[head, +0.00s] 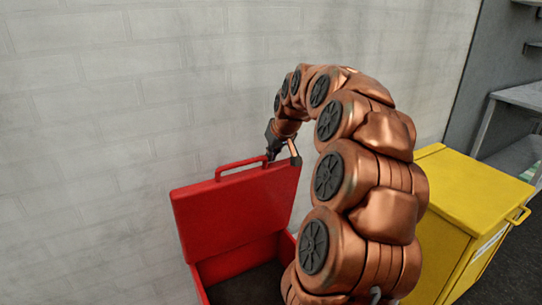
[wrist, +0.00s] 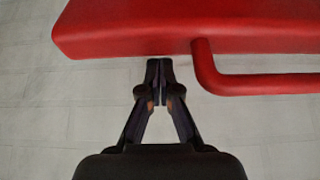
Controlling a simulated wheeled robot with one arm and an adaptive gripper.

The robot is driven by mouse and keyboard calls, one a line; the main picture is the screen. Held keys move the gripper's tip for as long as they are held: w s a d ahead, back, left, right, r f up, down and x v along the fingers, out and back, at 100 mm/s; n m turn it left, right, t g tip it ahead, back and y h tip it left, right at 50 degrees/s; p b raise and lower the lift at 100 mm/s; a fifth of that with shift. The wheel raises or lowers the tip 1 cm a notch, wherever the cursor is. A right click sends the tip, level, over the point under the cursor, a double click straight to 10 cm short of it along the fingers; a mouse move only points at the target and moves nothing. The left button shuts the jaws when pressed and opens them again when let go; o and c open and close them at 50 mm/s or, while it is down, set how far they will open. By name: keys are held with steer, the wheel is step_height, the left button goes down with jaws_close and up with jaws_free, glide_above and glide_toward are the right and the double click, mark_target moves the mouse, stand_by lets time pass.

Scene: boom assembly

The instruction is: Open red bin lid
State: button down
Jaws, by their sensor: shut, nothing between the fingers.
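The red bin lid (head: 235,210) stands raised and upright in the head view, with the bin's dark inside showing below it. The red bin body (head: 240,262) is partly hidden by my arm. A red handle (head: 241,168) runs along the lid's top edge. My gripper (head: 281,153) is at the lid's top edge, near the right end of the handle. In the wrist view, my gripper (wrist: 159,66) is shut and empty. Its tips are close to the edge of the red lid (wrist: 140,28), left of the handle (wrist: 255,83); I cannot tell whether they touch.
A pale brick wall (head: 110,90) stands close behind the lid. A yellow bin (head: 470,190) with its lid closed is to the right of my arm. Grey shelving (head: 515,100) is at the far right.

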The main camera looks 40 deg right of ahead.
steer(key=v, duration=1.1)
steer(key=shift+s+r, duration=0.15)
steer(key=shift+r, duration=0.05)
steer(key=s+a+f+n+g+y, duration=0.1)
steer(key=s+a+f, duration=0.15)
steer(key=a, duration=0.55)
steer(key=s+a+f+n+g+y, duration=0.15)
steer(key=a+f, duration=0.25)
steer(key=a, duration=0.4)
steer(key=s+a+f+g, duration=0.2)
steer(key=a+f, duration=0.2)
steer(key=a, duration=0.4)
steer(key=s+a+f+g, duration=0.2)
steer(key=s+a+f, duration=0.15)
steer(key=s, duration=0.35)
steer(key=s+a+f+g, duration=0.1)
steer(key=s+a+f, duration=0.25)
steer(key=s, duration=0.45)
steer(key=s+a+f+g, duration=0.2)
steer(key=s+a+f, duration=0.15)
steer(key=s, duration=0.35)
step_height(320, 180, up, 18)
steer(key=t+p, duration=0.1)
steer(key=p, duration=1.6)
steer(key=shift+w+d+t+h, duration=0.3)
steer(key=shift+w+t+h, duration=0.05)
steer(key=shift+h, duration=0.1)
steer(key=shift+n, duration=0.25)
